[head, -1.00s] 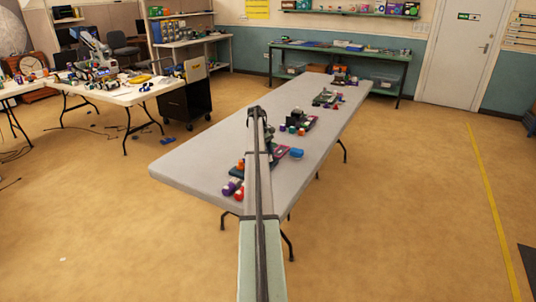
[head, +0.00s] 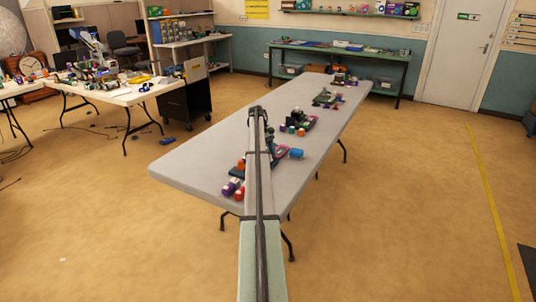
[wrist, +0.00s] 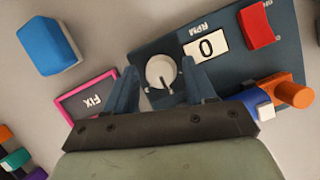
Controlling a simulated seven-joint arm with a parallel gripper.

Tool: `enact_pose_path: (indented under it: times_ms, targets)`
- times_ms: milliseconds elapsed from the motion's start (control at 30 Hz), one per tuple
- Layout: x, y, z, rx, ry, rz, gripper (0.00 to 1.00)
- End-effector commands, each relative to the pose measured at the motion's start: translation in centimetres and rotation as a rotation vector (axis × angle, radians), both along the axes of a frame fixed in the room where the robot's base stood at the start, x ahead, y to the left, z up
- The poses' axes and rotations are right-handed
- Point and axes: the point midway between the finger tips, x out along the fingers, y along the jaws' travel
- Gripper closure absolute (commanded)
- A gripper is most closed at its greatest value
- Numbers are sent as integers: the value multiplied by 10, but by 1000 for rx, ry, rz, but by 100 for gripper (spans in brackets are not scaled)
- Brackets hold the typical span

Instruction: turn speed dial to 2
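The speed dial (wrist: 161,72) is a round pale grey knob with a dark pointer line, on a dark blue panel (wrist: 150,38) in the wrist view. A white display (wrist: 206,46) beside it, near the letters RPM, reads 0. My gripper (wrist: 160,70) is open, with one dark blue finger on each side of the dial. A gap seems to show between each finger and the knob; I cannot tell whether either touches. In the head view my arm hides much of the panel on the long grey table (head: 195,168).
A red switch (wrist: 258,26) and an orange knob (wrist: 292,94) sit to the dial's right. A pink-edged plate marked FIX (wrist: 88,98) lies to the left, and a blue block (wrist: 47,45) lies farther left. Several more devices stand along the table (head: 328,98).

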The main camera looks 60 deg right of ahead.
Motion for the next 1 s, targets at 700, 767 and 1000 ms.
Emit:
enact_pose_path:
  times_ms: [700, 767, 1000]
  targets:
    - [22, -7, 55, -1, 0, 0, 42]
    - [27, -9, 65, -2, 0, 1, 42]
    - [43, -12, 104, -1, -1, 0, 42]
